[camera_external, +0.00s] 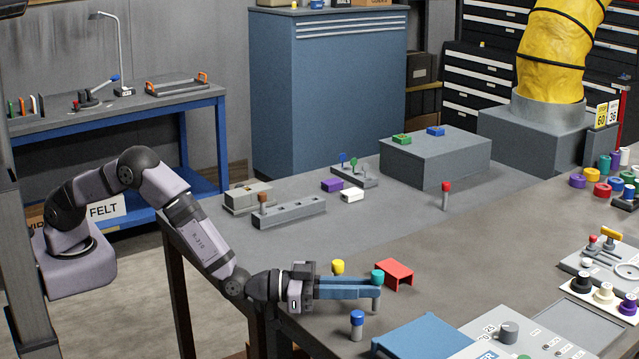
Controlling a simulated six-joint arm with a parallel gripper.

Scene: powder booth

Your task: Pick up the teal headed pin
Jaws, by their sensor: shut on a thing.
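The teal headed pin (377,277) has a teal cap and a grey shank that shows below my fingers. My gripper (374,288) is shut on it at the fingertips, with blue fingers pointing right, low over the front of the grey table. The pin looks upright. I cannot tell whether its lower end touches the table.
A red bracket (396,274) is close behind the fingertips. A red headed pin (445,195) stands farther back. The table (420,240) is clear between them.

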